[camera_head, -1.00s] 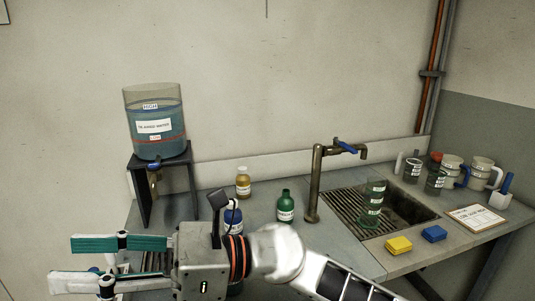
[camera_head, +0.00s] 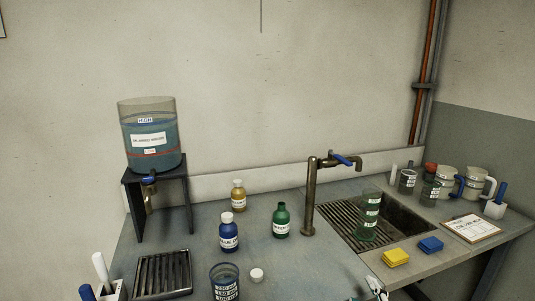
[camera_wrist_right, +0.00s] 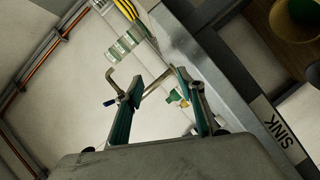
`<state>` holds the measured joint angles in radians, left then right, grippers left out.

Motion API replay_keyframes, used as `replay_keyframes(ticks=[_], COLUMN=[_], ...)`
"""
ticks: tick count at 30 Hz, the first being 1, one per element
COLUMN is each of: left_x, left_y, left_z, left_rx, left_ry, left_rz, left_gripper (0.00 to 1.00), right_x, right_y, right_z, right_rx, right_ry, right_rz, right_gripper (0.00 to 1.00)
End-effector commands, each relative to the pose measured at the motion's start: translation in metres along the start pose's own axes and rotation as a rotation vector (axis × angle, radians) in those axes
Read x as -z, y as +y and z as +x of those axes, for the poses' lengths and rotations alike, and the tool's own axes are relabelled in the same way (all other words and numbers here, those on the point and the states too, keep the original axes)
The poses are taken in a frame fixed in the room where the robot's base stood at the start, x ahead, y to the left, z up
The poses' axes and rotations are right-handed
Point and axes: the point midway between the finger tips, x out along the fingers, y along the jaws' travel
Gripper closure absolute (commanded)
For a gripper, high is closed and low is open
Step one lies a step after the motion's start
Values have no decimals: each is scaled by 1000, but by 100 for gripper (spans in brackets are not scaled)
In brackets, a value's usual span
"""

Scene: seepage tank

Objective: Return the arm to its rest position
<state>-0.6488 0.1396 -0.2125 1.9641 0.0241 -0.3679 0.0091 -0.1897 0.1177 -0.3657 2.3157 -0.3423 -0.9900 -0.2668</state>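My right gripper (camera_wrist_right: 159,78) shows in the right wrist view with its two teal-padded fingers spread apart. Nothing is held between them. Beyond the fingers the tilted view shows the wall, the tap and part of the counter. In the head view only a small pale piece at the bottom edge, right of centre, may be part of this gripper. The rest of the right arm is out of that view. My left arm and gripper are not in view.
The counter holds a blue bottle (camera_head: 229,233), green bottle (camera_head: 281,222), amber bottle (camera_head: 238,196), beaker (camera_head: 224,283) and white cap (camera_head: 256,275). A tap (camera_head: 310,200) stands beside the sink (camera_head: 405,213).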

Motion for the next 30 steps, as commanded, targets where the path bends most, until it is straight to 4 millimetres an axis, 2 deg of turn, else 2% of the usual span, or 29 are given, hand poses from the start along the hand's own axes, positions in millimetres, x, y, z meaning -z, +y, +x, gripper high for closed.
replay_keyframes(ticks=[1,3,6,12,22,23,30], left_x=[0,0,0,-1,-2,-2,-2], left_y=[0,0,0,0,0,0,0], left_z=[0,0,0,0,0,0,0], left_rx=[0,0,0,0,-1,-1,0], left_ry=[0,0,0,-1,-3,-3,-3], left_rz=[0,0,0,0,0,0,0], left_gripper=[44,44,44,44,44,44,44], right_x=[-32,-71,-114,-170,-230,-232,-214], right_y=[-16,-34,-53,-76,-97,-100,-141], right_z=[-11,-26,-50,-90,-150,-152,-131], right_rx=[53,117,188,280,384,391,418], right_ry=[-80,-181,-299,-463,-661,-666,-559], right_rz=[25,57,88,120,141,146,241], right_gripper=[61,61,61,61,61,61,61])
